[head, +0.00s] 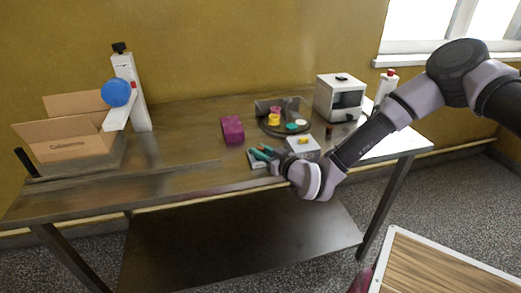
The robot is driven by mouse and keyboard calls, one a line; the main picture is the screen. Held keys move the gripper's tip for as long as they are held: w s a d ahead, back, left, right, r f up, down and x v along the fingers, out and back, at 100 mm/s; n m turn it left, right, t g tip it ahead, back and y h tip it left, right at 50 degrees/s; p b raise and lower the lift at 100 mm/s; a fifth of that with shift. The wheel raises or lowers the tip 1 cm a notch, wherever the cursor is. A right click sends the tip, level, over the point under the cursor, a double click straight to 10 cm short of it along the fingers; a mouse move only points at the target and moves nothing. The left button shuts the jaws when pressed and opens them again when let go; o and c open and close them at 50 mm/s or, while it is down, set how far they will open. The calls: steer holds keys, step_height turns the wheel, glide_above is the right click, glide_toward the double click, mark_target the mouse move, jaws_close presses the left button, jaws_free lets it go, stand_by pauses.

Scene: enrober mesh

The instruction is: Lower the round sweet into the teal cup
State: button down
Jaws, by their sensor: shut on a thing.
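My gripper (279,165) is at the front of the table, low over its right half, with the wrist tilted down to the left. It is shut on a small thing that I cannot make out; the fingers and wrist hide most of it. A small teal round piece (291,126), perhaps the teal cup, sits on the dark round tray (268,130) behind the gripper. Other teal pieces (262,152) show in a small grey tray (254,163) just left of the gripper. I cannot tell the round sweet apart in this view.
Yellow pieces (274,119) and a white disc (301,122) are on the round tray. A white box (303,148) stands close behind my wrist. A magenta block (232,129) is to the left. A white machine (339,98) stands back right.

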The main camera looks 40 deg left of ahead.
steer(key=c, duration=0.6)
jaws_free()
